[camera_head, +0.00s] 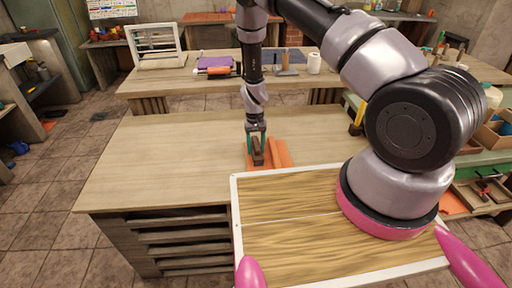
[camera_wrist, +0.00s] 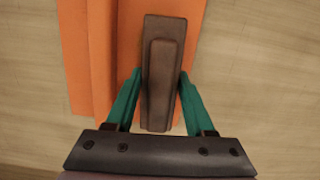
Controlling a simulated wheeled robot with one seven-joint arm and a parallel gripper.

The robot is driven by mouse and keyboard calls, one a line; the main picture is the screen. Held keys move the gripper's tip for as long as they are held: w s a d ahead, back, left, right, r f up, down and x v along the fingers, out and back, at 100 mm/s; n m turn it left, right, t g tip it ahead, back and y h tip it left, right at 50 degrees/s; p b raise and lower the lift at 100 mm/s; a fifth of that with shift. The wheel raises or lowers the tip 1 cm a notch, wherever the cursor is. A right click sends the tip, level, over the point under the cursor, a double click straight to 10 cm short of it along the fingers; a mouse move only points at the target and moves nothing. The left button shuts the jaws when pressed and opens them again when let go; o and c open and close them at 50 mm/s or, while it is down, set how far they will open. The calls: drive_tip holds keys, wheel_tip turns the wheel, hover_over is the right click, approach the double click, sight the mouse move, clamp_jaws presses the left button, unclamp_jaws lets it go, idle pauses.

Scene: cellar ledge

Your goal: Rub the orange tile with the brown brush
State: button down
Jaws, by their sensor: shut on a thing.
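The brown brush (camera_wrist: 165,75) is between the green fingers of my gripper (camera_wrist: 160,98), which is shut on it. In the head view the brush (camera_head: 258,158) hangs below my gripper (camera_head: 256,140), over the orange tile (camera_head: 282,154). The orange tile (camera_wrist: 104,50) lies under the brush in the wrist view, with its larger visible part to the left and a strip to the right. A raised orange ridge runs along its left part. Whether the brush touches the tile I cannot tell.
The tile lies on a wooden bench (camera_head: 150,150) with clear room to its left. A white-edged wooden board (camera_head: 290,235) is in front. A farther table (camera_head: 150,85) holds a purple cloth (camera_head: 215,62), a white cup (camera_head: 314,63) and a white frame (camera_head: 157,45).

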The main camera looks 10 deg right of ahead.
sight(258, 149)
drive_tip(key=shift+f, duration=0.1)
drive_tip(key=shift+s, duration=4.05)
drive_tip(key=shift+w, duration=0.1)
drive_tip(key=shift+w, duration=3.95)
drive_tip(key=shift+d, duration=0.25)
drive_tip(key=shift+s+f, duration=0.1)
drive_tip(key=shift+s, duration=2.05)
drive_tip(key=shift+s+a, duration=0.1)
drive_tip(key=shift+s, duration=1.9)
drive_tip(key=shift+r, duration=0.2)
